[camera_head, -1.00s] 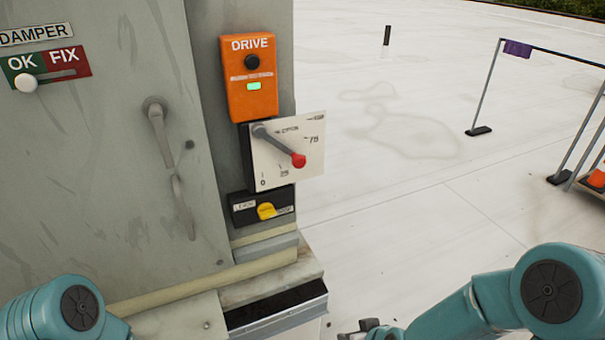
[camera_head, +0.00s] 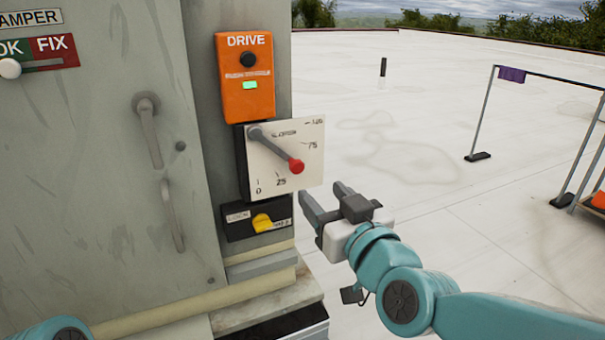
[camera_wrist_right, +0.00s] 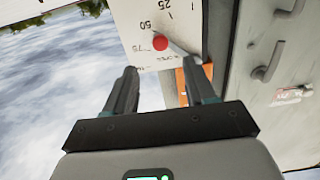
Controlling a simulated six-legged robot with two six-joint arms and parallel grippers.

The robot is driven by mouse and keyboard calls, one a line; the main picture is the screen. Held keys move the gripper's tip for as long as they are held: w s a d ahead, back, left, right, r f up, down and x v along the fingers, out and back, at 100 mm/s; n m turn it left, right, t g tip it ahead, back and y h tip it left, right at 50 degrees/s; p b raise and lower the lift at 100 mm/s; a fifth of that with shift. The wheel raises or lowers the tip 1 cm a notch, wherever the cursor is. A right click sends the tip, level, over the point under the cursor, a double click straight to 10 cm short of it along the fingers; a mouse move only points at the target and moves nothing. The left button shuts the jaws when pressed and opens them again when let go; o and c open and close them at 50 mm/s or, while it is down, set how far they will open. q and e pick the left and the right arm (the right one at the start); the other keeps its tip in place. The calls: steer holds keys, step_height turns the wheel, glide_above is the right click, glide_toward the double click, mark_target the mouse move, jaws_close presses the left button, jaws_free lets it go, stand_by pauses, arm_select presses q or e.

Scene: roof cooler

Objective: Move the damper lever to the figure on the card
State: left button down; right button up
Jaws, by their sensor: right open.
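The damper lever (camera_head: 275,148) is a grey arm with a red knob (camera_head: 296,166), on a pale dial plate (camera_head: 312,140) marked from 0 up past 75. In the head view it slants down to the right, its knob between 25 and 75. In the right wrist view the red knob (camera_wrist_right: 160,43) sits close to the 50 and 75 marks. My right gripper (camera_head: 325,197) is open and empty, below and right of the dial, apart from the lever. My left gripper is out of view. I see no card with a readable figure.
An orange DRIVE box (camera_head: 246,95) with a green light sits above the dial. A black box with a yellow knob (camera_head: 262,222) sits below it. The grey cabinet door with handles (camera_head: 148,130) and an OK/FIX slider (camera_head: 10,68) is at left. Open roof lies right.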

mark_target(298, 170)
steer(key=p+x, duration=0.1)
steer(key=x, duration=0.8)
steer(key=shift+c, duration=0.3)
steer(key=shift+f, duration=0.1)
jaws_close()
